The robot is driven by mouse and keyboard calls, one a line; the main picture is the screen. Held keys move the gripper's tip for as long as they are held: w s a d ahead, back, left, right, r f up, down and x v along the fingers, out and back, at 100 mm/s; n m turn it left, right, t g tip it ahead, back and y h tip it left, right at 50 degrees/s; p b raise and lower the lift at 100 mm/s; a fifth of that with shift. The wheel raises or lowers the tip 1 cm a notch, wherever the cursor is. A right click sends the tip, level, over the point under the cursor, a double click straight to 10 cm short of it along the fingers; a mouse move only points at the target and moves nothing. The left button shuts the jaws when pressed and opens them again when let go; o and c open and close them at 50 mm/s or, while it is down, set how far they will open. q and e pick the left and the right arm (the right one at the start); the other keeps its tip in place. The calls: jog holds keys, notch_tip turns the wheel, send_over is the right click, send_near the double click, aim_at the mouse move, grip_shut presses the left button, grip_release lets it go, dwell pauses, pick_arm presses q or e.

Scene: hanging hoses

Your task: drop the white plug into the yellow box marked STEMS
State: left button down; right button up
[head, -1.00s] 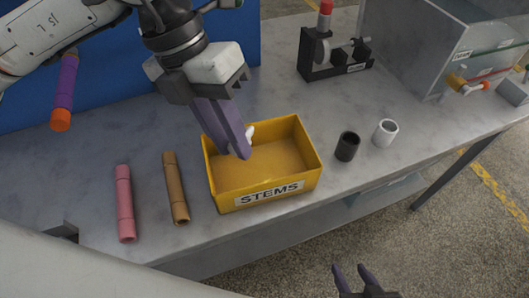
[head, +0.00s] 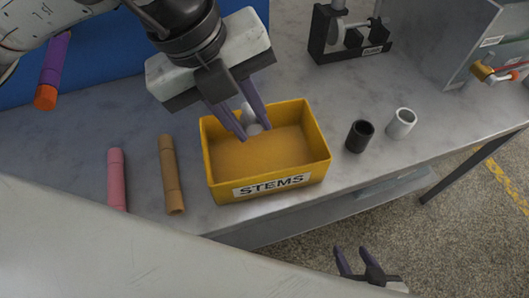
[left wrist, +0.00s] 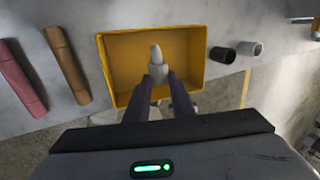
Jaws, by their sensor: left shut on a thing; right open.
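The white plug (head: 254,128) is between the fingers of my left gripper (head: 253,134), which is shut on it. It also shows in the left wrist view (left wrist: 156,62), its narrow end pointing away from the gripper. The yellow box (head: 222,193) marked STEMS stands on the bench, open at the top and with no contents that I can see. The plug and fingertips appear over the back half of the box opening; I cannot tell their exact height. My right gripper (head: 357,262) is open and empty at the bottom of the head view, in front of the bench.
A brown tube (head: 172,175) and a pink tube (head: 117,180) lie left of the box. A black cup (head: 359,136) and a white cup (head: 401,123) stand right of it. A purple-and-orange hose (head: 54,70) hangs at the left. A black fixture (head: 345,40) stands behind.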

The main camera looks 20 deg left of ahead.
aim_at(246, 128)
pick_arm(q)
jog(key=shift+f+b, duration=0.6)
jog(key=shift+f, duration=0.9)
jog(key=c, duration=1.5)
grip_release()
jog(key=shift+o, duration=0.2)
jog(key=shift+r, duration=0.1)
jog(key=v, duration=1)
jog(key=shift+p, duration=0.4)
jog(key=shift+r, duration=0.15)
